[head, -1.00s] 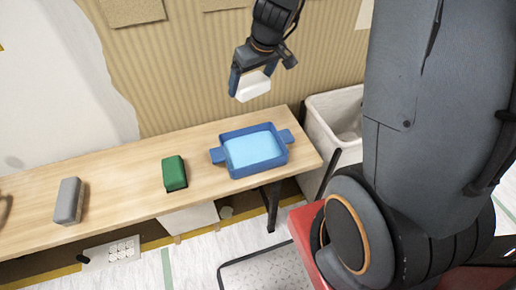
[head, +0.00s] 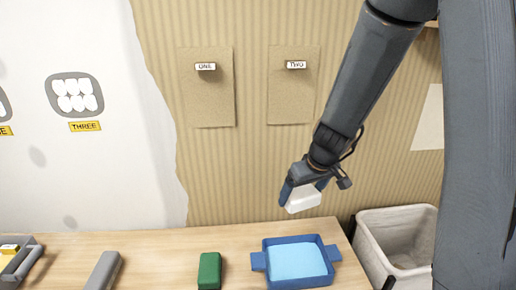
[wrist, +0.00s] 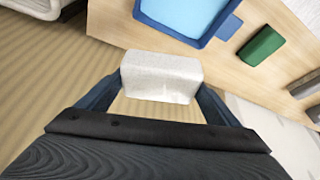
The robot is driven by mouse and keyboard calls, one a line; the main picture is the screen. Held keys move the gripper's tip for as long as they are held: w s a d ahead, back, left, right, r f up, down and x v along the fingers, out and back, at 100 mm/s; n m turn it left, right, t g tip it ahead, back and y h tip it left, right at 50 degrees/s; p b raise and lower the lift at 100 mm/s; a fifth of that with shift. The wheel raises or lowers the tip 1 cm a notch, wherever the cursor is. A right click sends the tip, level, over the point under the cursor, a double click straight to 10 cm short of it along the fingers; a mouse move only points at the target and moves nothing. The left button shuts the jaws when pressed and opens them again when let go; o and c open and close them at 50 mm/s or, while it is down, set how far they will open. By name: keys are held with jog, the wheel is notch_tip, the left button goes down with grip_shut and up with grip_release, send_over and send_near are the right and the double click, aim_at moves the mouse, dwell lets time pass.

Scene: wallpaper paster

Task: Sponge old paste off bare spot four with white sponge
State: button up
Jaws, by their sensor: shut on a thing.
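My gripper (head: 303,193) is shut on the white sponge (head: 303,201), holding it in the air in front of the striped wall, above the blue tray (head: 259,262). In the wrist view the white sponge (wrist: 162,77) sits between the two fingers of my gripper (wrist: 160,95). The tray has a light blue surface inside. No label reading four is legible; bare spot four cannot be made out. A grey patch with white marks (head: 75,95) above the label THREE (head: 86,126) is on the white wall at left.
Tan panels ONE (head: 207,100) and TWO (head: 294,100) hang on the striped wall. A green block (head: 209,270) and a grey block (head: 103,271) lie on the wooden table (head: 155,255). A white bin (head: 370,245) stands right of the table.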

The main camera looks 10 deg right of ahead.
jog(key=s+a+f+g+y+p, duration=0.1)
jog(key=s+f+g+y+p, duration=0.15)
jog(key=s+f, duration=0.4)
jog(key=b, duration=0.5)
send_over(295, 264)
notch_tip(295, 264, down, 5)
notch_tip(295, 264, down, 3)
jog(key=h+b, duration=0.1)
jog(key=b, duration=0.3)
jog(key=shift+d+f, duration=0.15)
jog(key=shift+f, duration=0.25)
jog(key=shift+f, duration=0.35)
jog(key=shift+f, duration=0.3)
jog(key=shift+f, duration=0.35)
jog(key=shift+f, duration=0.25)
dwell(0.4)
